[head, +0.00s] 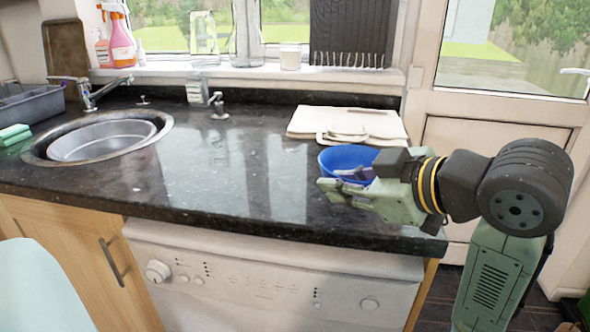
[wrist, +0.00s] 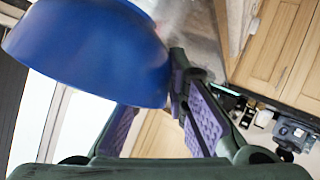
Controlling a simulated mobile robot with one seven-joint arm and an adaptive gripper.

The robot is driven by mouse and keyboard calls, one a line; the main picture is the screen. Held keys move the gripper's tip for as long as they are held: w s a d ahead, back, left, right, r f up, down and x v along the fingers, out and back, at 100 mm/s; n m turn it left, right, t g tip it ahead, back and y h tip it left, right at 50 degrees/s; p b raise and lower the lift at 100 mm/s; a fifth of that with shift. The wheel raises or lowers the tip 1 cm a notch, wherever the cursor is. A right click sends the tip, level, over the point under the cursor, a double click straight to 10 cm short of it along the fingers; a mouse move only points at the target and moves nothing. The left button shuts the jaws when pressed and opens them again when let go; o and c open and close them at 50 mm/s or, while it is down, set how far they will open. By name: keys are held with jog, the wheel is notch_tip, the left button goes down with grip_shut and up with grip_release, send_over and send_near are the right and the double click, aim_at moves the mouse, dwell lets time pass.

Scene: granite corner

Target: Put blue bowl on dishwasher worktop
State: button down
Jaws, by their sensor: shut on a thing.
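The blue bowl (head: 345,158) is at the right end of the dark granite worktop (head: 230,200), which runs above the white dishwasher (head: 270,280). My gripper (head: 345,184) reaches in from the right and is shut on the bowl's rim side. In the wrist view the blue bowl (wrist: 85,50) fills the upper left, with its wall at the fingers (wrist: 170,100) of my gripper. The gripper hides part of the bowl in the head view. I cannot tell whether the bowl's base touches the worktop.
Chopping boards (head: 350,122) lie behind the bowl. A round sink (head: 100,140) with a tap (head: 90,95) is at the left. A soap dispenser (head: 218,106) stands near the back. The worktop between sink and bowl is clear. A glazed door (head: 500,90) is at the right.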

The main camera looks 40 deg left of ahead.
jog(key=w+a, duration=0.1)
jog(key=a, duration=0.2)
jog(key=w+a+p, duration=0.1)
jog(key=a, duration=0.2)
jog(key=w+a+f, duration=0.1)
jog(key=a, duration=0.3)
jog(key=shift+w, duration=0.4)
jog(key=shift+w+a+f+p, duration=0.15)
jog(key=shift+f+p, duration=0.1)
jog(key=shift+f, duration=0.65)
jog(key=shift+a+f+p, duration=0.15)
jog(key=shift+f+p, duration=0.05)
jog(key=shift+f, duration=0.7)
jog(key=c, duration=1.6)
grip_release()
jog(key=shift+d, duration=0.1)
